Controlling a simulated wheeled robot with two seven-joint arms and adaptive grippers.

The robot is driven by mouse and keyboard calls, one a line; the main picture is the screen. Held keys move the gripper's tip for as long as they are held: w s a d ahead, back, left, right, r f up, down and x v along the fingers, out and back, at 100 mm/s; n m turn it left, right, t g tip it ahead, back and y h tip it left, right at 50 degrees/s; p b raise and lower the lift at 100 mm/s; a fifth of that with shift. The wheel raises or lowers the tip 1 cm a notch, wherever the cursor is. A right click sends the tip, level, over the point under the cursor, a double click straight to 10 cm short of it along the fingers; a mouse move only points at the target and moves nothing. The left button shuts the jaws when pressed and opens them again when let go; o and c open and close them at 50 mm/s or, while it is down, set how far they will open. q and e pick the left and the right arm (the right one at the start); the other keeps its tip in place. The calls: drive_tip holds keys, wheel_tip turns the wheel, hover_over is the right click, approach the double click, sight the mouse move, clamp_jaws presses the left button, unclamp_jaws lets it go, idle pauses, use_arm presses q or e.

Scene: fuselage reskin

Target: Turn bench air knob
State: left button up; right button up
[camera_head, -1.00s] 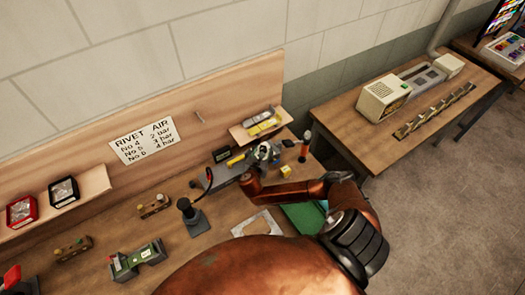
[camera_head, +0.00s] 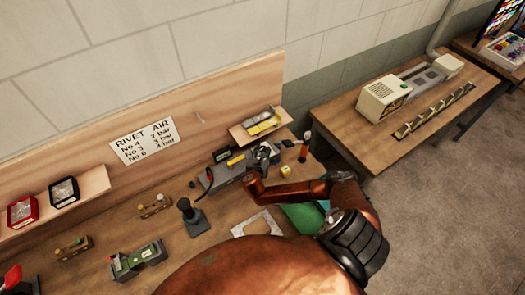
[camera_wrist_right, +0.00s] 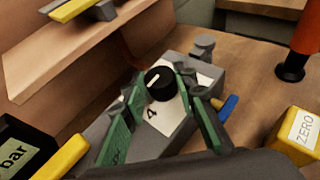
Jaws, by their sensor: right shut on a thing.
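The bench air knob (camera_wrist_right: 160,83) is a round black knob with a white pointer line, on a grey block with a white plate (camera_wrist_right: 173,110) marked "4". In the right wrist view, the green fingers of my right gripper (camera_wrist_right: 161,88) stand on either side of the knob, shut on it. In the head view, my right gripper (camera_head: 263,158) is at the grey regulator (camera_head: 230,174) near the right end of the bench; the knob is hard to make out there. My left gripper is not in view.
A "bar" display (camera_wrist_right: 22,150) and a yellow "ZERO" block (camera_wrist_right: 296,137) stand near the knob. An orange-handled tool (camera_head: 304,146) stands to its right. A small shelf (camera_head: 243,137) juts out behind. A "RIVET AIR" sign (camera_head: 144,140) is on the backboard.

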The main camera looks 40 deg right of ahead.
drive_tip(key=shift+s+d+r+n+t+y+p, duration=0.1)
drive_tip(key=shift+d+n+t+y+p, duration=0.15)
drive_tip(key=shift+n+t+y+p, duration=0.45)
drive_tip(key=shift+n+y, duration=0.5)
drive_tip(key=shift+n, duration=0.1)
drive_tip(key=shift+t, duration=0.3)
drive_tip(key=o, duration=1.2)
drive_tip(key=shift+c, duration=0.2)
drive_tip(key=shift+a, duration=0.1)
drive_tip(key=v, duration=1.2)
